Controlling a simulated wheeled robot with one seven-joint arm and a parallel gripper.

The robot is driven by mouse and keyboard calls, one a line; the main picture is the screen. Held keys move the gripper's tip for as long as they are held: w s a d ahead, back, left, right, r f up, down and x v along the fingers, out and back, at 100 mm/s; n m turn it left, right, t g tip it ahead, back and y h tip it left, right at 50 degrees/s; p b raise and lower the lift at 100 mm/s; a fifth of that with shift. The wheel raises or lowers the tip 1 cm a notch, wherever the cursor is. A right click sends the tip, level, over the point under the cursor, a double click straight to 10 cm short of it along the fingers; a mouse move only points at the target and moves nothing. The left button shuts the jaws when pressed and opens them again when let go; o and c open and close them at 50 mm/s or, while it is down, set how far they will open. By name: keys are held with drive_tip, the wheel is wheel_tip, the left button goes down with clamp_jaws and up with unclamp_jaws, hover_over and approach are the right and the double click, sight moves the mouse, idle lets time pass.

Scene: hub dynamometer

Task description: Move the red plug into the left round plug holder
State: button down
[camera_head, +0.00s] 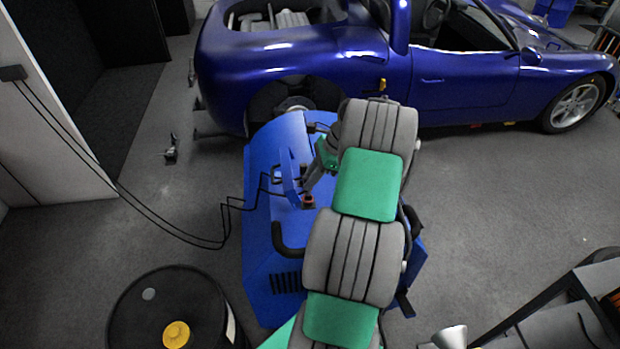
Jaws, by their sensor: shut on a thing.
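The red plug (308,199) is a small red and dark piece low on the blue dynamometer unit (263,225). My gripper (307,191) reaches down and left to it and is shut on it. My grey and green arm covers the right part of the unit. The round plug holders cannot be made out at this size. I cannot tell whether the plug is seated in a holder or held just above the surface.
An upright blue panel (290,178) stands just left of my gripper. Black cables (170,228) run from the left wall to the unit. A blue car (460,78) stands behind. A black drum (135,315) is at front left.

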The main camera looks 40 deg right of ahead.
drive_tip(key=s+a+p, duration=0.1)
drive_tip(key=s+a, duration=0.2)
drive_tip(key=s, duration=0.7)
idle(0.9)
drive_tip(key=shift+a+f, duration=0.1)
drive_tip(key=shift+a, duration=0.05)
drive_tip(key=shift+f, duration=0.35)
drive_tip(key=shift+f, duration=0.4)
idle(0.4)
drive_tip(key=shift+f, duration=1.15)
drive_tip(key=c, duration=1.3)
unclamp_jaws()
